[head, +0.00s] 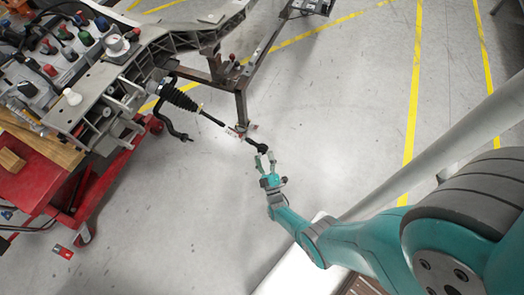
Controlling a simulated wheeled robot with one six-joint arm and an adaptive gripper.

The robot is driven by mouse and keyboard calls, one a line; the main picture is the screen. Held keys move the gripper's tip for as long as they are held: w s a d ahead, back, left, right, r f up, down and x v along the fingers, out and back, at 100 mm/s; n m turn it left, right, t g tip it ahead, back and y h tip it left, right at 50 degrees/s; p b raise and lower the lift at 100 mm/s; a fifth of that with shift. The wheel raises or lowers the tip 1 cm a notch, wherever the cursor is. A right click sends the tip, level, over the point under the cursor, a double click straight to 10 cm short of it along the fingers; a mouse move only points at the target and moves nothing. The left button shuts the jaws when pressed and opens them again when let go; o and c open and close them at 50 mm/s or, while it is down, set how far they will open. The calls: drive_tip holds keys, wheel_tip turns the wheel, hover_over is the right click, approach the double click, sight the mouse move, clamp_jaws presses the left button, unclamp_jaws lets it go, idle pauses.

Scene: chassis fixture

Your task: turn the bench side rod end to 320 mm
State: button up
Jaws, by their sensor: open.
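The rod end (261,148) is a small dark piece at the outer tip of a thin tie rod. The rod runs down and right from a black ribbed bellows (179,97) on the chassis fixture (120,85). My gripper (265,157) is open, with its two pale green fingertips right at the rod end. The rod end shows at or just beyond the fingertips; whether they touch it I cannot tell. A small white and red label (236,131) shows beside the rod, partly along it. No length reading is legible.
A red cart (100,165) with a wooden block (12,160) stands at left. A dark metal stand leg (240,106) stands close behind the rod. The grey floor (340,100) at right is clear, with yellow lines.

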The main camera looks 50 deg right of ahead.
sight(263, 148)
drive_tip(key=v, duration=0.8)
drive_tip(key=shift+s+a, duration=0.15)
drive_tip(key=w+d+r+m+y, duration=0.1)
drive_tip(key=w+d+m, duration=0.1)
drive_tip(key=m, duration=0.8)
drive_tip(key=w+d+r+m+g+y, duration=0.1)
drive_tip(key=w+d+m, duration=0.2)
drive_tip(key=m, duration=0.6)
drive_tip(key=w+d+r+m+g+y, duration=0.1)
drive_tip(key=w+m, duration=0.4)
drive_tip(key=m, duration=0.5)
drive_tip(key=shift+d+r+m+y, duration=0.2)
drive_tip(key=shift+d+m+y, duration=0.1)
drive_tip(key=shift+d+y, duration=0.4)
